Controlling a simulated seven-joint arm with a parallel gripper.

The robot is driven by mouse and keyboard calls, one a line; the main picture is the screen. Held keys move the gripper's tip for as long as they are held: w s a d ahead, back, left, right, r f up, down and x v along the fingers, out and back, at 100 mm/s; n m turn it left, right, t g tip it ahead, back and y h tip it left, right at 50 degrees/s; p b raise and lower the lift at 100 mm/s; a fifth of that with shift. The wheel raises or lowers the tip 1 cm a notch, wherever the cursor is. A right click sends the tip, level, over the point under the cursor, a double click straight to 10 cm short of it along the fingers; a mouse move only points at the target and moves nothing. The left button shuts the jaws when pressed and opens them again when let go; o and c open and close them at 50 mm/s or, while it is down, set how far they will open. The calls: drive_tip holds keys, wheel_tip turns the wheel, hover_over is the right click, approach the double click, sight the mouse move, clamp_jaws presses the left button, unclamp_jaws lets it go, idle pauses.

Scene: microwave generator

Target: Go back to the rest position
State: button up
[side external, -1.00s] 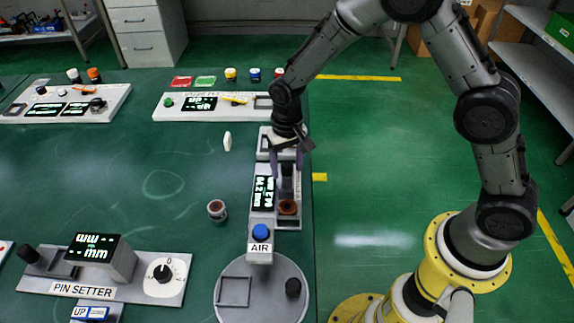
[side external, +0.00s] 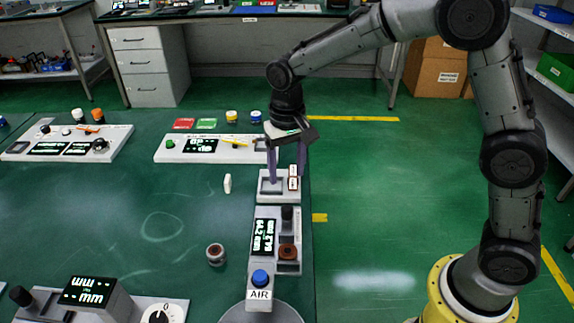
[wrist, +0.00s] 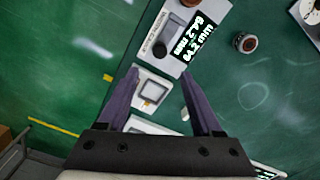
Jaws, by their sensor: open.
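My gripper (side external: 287,178) is open and empty, with its purple fingers pointing down. The gap between the fingers is clear. In the wrist view my gripper (wrist: 158,78) shows its two fingers spread, with the recessed block (wrist: 160,92) between and below them. The display unit (wrist: 190,38) lies beyond the fingertips.
A small round jar (side external: 216,254) and a small white piece (side external: 227,183) stand on the green table, left of the units. A blue AIR button (side external: 260,277) is at the front. A long white panel (side external: 200,149) lies behind.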

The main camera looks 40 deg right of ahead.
drive_tip(key=shift+r, duration=0.45)
drive_tip(key=s+d+r+t, duration=0.5)
drive_tip(key=s+r, duration=0.4)
drive_tip(key=r, duration=0.5)
drive_tip(key=s+d+f+n, duration=0.2)
drive_tip(key=s, duration=0.6)
drive_tip(key=s+d+f+n, duration=0.1)
drive_tip(key=s+d+f, duration=0.1)
drive_tip(key=s, duration=0.6)
drive_tip(key=shift+s+d+f+n+t, duration=0.2)
drive_tip(key=shift+s+d+n+t, duration=0.1)
drive_tip(key=shift+s+n, duration=0.1)
